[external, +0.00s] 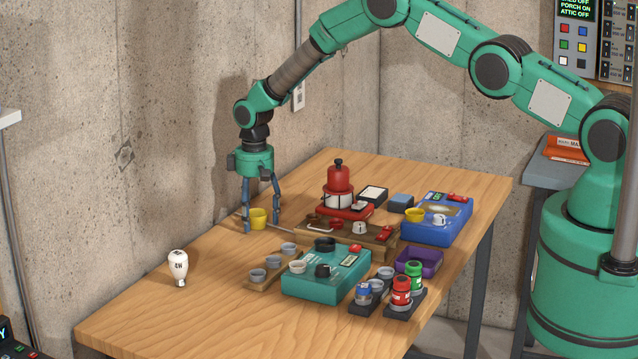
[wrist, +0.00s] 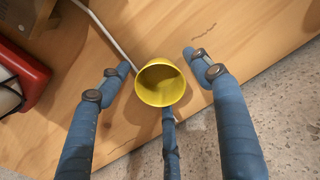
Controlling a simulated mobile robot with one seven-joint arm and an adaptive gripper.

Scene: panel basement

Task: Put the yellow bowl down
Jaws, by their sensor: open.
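The yellow bowl (external: 258,218) is at the back left part of the wooden table, near the wall. In the wrist view the yellow bowl (wrist: 161,85) is in the middle, with its open mouth facing the camera. My gripper (external: 260,226) is low over the table with its blue fingers around the bowl. In the wrist view the fingers of my gripper (wrist: 155,66) are spread, with clear gaps between the bowl and the two side fingers. A third finger reaches close to the bowl's lower edge; I cannot tell whether it touches. The bowl appears upright on the wood.
A wooden tray (external: 310,237) with a red device stands right of the bowl. A white bulb (external: 178,267) stands at the left. The table's front left is clear.

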